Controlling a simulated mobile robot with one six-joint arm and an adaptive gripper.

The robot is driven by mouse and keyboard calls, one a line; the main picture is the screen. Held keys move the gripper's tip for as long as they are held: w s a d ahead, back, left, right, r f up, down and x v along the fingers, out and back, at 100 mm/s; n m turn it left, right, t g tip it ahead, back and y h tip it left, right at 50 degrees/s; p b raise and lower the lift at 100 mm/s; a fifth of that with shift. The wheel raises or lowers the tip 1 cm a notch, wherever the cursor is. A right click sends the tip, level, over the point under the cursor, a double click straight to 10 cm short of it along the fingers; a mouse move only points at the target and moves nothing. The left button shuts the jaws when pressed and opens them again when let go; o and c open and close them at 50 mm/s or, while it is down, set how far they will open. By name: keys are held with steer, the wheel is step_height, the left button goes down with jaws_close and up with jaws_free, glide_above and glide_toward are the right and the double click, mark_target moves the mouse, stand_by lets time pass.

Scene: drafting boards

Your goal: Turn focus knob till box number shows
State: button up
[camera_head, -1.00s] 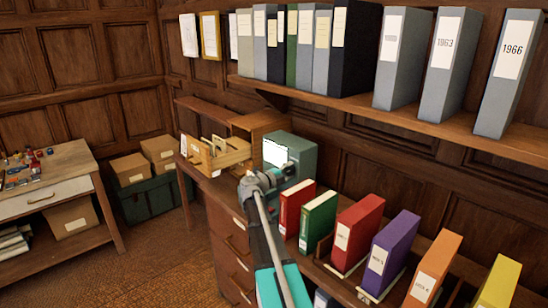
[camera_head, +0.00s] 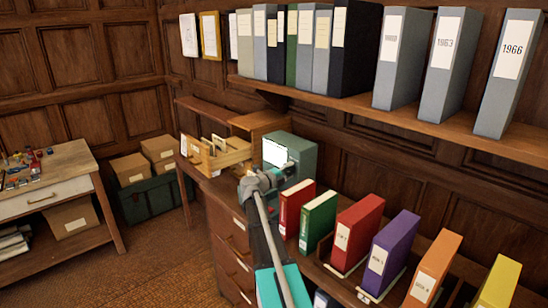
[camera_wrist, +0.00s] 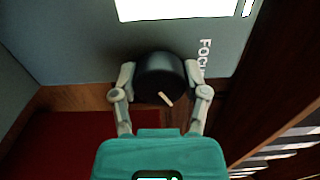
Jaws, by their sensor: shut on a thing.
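The focus knob (camera_wrist: 160,76) is a dark round knob with a pale pointer mark, on the grey-green face of the viewer (camera_wrist: 80,45). Part of the word "FOCUS" shows beside it in the wrist view. My gripper (camera_wrist: 160,82) has a finger on each side of the knob and is shut on it. The lit white screen (camera_wrist: 185,8) shows only its edge in the wrist view; no number is readable there. In the head view the viewer (camera_head: 303,150) stands on the desk with its screen (camera_head: 275,153) bright, too small to read. My arm hides the knob there.
A wooden tray (camera_head: 215,155) with cards sits left of the viewer. Coloured binders, starting with a red one (camera_head: 292,208), stand right of my arm. A shelf (camera_head: 400,110) of grey binders runs above. Floor (camera_head: 150,250) at left is clear.

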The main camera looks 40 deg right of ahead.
steer(key=shift+m, duration=1.5)
steer(key=shift+m, duration=0.9)
steer(key=shift+s, duration=0.1)
steer(key=o, duration=1.1)
steer(key=shift+o, duration=0.2)
